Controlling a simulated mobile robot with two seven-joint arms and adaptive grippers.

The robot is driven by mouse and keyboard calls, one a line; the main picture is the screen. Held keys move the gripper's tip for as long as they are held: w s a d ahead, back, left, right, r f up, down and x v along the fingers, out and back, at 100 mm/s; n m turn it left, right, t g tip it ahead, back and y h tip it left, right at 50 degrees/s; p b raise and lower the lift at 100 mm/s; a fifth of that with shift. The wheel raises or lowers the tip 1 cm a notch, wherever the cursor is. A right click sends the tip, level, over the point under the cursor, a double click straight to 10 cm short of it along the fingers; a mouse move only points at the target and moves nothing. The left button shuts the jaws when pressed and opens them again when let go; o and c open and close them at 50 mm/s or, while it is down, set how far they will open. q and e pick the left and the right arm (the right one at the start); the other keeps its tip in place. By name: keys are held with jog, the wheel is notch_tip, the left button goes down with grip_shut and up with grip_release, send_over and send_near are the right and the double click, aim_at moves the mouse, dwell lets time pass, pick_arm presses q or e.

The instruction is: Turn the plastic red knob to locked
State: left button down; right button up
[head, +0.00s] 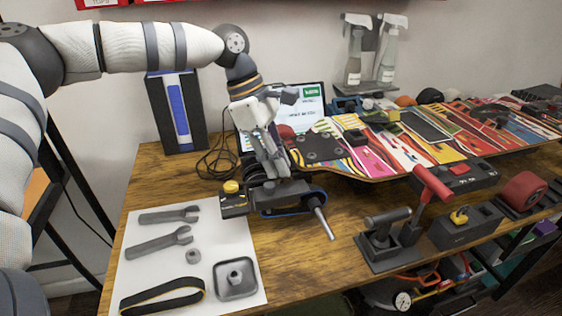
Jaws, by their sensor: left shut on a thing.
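My left gripper (273,172) reaches down from the left arm to the top of a dark belt unit (262,193) at the front left of the table. It is shut on a part at the top of this unit; its fingers hide most of that part. I make out no red knob for certain there, and cannot read a locked or unlocked mark. The unit has a blue belt loop and a metal shaft pointing to the front right. A yellow button box (232,199) sits at its left. My right gripper is out of view.
A colourful board (385,150) lies behind and to the right. A red T-handle (431,183), a lever block (388,240) and a red roller (522,192) stand along the front right. A white sheet (208,244) bears wrenches, a belt and a grey tray. A screen stands behind my gripper.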

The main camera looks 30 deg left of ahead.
pick_arm(q)
jog(key=m, duration=0.1)
jog(key=m+g+b, duration=0.1)
jog(key=m, duration=0.1)
jog(key=shift+w+f+m, duration=0.15)
jog(key=shift+m, duration=0.15)
jog(key=shift+w+m+g+b, duration=0.15)
jog(key=shift+m+g, duration=0.3)
jog(key=shift+m, duration=0.5)
jog(key=shift+m+g+b, duration=0.25)
jog(key=shift+m+g, duration=0.2)
jog(key=shift+m, duration=0.5)
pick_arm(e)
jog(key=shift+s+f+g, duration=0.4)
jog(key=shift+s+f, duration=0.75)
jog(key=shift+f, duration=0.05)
pick_arm(q)
jog(key=shift+m, duration=0.3)
jog(key=c, duration=1.5)
grip_release()
jog(key=v, duration=0.8)
jog(key=shift+d, duration=0.1)
